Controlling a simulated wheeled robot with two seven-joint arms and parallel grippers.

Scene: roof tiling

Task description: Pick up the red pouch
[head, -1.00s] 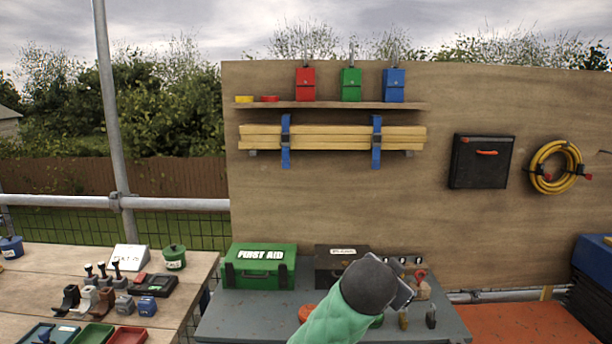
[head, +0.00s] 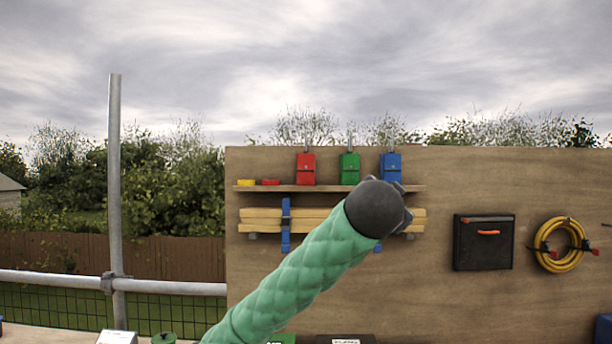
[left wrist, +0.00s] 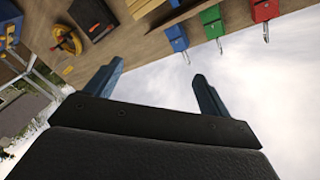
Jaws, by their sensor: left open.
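The red pouch (head: 306,170) stands upright on the wooden shelf (head: 335,188) fixed to the plywood board, left of a green pouch (head: 350,169) and a blue pouch (head: 390,167). The red pouch also shows at the top right of the left wrist view (left wrist: 265,10). My left gripper (left wrist: 158,69) is open, with nothing between its fingers. In the head view its arm reaches up to just below the blue pouch, right of the red one, and the wrist mostly hides the fingers. My right gripper is out of view.
Small yellow and red items (head: 257,182) lie at the shelf's left end. Timber battens (head: 262,219) in blue straps hang below the shelf. A black case (head: 484,242) and a coiled yellow hose (head: 559,246) hang at the right. Open sky lies above the board.

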